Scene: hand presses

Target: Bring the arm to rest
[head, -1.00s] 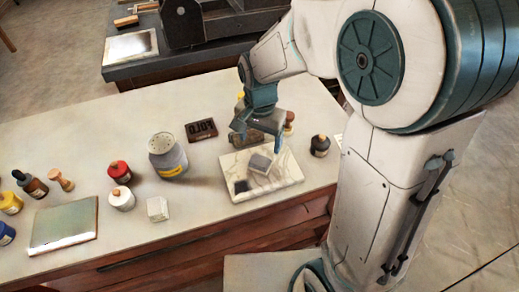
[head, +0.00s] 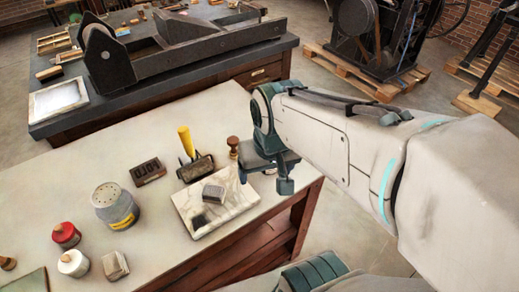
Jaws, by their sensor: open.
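My arm (head: 330,140) reaches in from the right in the head view. My gripper (head: 266,178) hangs at its end, beside the back right corner of the marble slab (head: 235,207). One finger shows clearly on the right and the other is partly hidden. The gripper is open and I see nothing held in it. A small grey block (head: 213,194) sits on the slab, with a dark patch beside it.
A wooden-handled stamp (head: 233,147) stands close left of my gripper. A yellow-handled tool (head: 186,142) rises by a dark holder (head: 195,168). A dark type block (head: 148,171), grey can (head: 115,207) and red jar (head: 66,235) stand leftward. A press (head: 180,45) occupies the back bench.

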